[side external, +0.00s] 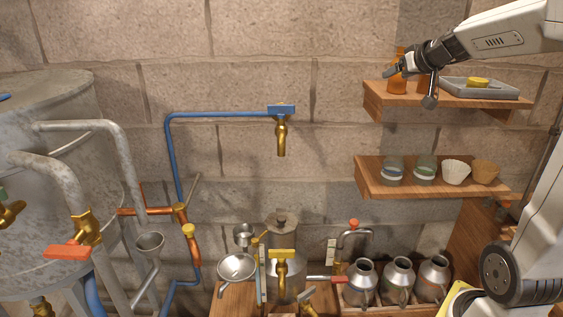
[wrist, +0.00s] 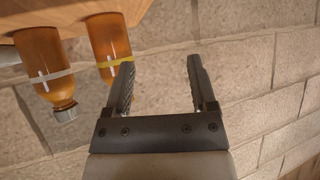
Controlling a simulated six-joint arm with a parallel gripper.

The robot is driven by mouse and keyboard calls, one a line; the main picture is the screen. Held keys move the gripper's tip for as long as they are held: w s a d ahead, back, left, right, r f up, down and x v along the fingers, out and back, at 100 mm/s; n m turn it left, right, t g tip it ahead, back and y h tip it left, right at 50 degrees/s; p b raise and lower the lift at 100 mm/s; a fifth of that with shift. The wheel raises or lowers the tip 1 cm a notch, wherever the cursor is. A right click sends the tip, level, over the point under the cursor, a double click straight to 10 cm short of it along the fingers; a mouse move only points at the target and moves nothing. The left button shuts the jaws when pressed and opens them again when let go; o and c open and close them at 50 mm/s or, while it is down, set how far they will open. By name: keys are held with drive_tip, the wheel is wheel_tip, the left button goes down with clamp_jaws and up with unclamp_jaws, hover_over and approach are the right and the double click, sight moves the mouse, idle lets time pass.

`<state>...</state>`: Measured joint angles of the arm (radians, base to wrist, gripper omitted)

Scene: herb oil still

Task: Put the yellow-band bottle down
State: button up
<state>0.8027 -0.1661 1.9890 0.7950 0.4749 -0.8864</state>
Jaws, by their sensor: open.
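The yellow-band bottle (wrist: 109,38) is amber glass and appears inverted in the wrist view, with its base against the wooden upper shelf (wrist: 82,13). My gripper (wrist: 162,80) is open. Its left finger is beside the bottle, overlapping its edge in the picture; I cannot tell whether they touch. The space between the fingers is empty. In the side external view, my gripper (side external: 391,72) is at the upper shelf (side external: 400,100), in front of amber bottles. One amber bottle (side external: 397,84) shows partly there, but its band cannot be made out.
A second amber bottle with a pale band (wrist: 44,52) stands beside the yellow-band one. A grey tray (side external: 505,93) with a yellow item is on the shelf's right. The lower shelf (side external: 375,187) holds jars and cups. Wall stones border the free side.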

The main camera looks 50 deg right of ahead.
drive_tip(key=s+a+f+n+g+y, duration=0.1)
drive_tip(key=a+f+n+g+y, duration=0.4)
drive_tip(key=a+f, duration=1.75)
drive_tip(key=s+a+f+g, duration=0.3)
drive_tip(key=s+a+f, duration=0.3)
drive_tip(key=shift+s+f, duration=0.3)
drive_tip(key=shift+f, duration=0.05)
